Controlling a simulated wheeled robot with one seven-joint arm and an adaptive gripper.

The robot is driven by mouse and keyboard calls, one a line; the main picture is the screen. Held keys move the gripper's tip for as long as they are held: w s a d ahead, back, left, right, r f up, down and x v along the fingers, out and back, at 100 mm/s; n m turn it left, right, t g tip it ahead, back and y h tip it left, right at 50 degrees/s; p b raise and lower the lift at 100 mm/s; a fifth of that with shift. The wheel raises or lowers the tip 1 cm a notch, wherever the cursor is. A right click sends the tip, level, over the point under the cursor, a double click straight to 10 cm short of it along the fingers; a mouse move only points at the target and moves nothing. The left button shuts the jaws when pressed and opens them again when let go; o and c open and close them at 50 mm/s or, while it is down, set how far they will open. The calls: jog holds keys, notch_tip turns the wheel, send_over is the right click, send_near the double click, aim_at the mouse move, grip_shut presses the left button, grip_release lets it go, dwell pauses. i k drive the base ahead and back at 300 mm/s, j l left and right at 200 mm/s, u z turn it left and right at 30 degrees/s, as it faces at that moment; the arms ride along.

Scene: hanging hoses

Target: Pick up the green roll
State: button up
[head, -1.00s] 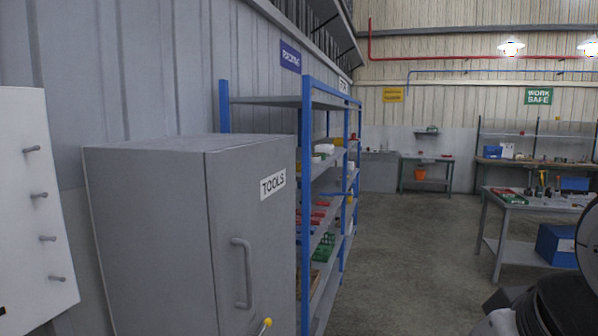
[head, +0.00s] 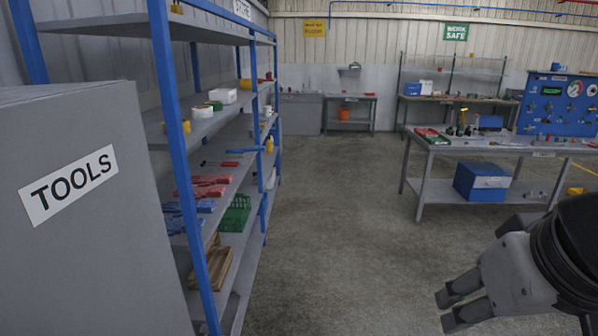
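My gripper (head: 450,310) is at the lower right, its two fingers apart with nothing between them. It is over open floor, well away from the shelves. On the upper middle shelf of the blue rack, a small round white item (head: 202,112) has a bit of green (head: 215,105) just behind it. This green bit may be the green roll, but it is too small and partly hidden to be sure.
A grey TOOLS cabinet (head: 95,230) stands close at left, beside the blue-posted rack (head: 172,150). The rack holds red and blue items and a green crate (head: 235,213). A workbench (head: 500,148) stands at right. The floor (head: 340,220) between is clear.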

aim_at(217, 106)
jog(key=i, duration=1.85)
jog(key=i+l+u, duration=0.2)
jog(key=i+u, duration=0.25)
jog(key=i+l+u, duration=0.45)
jog(key=i, duration=0.15)
jog(key=i+l+u, duration=0.75)
jog(key=l+u, duration=0.15)
jog(key=l, duration=0.35)
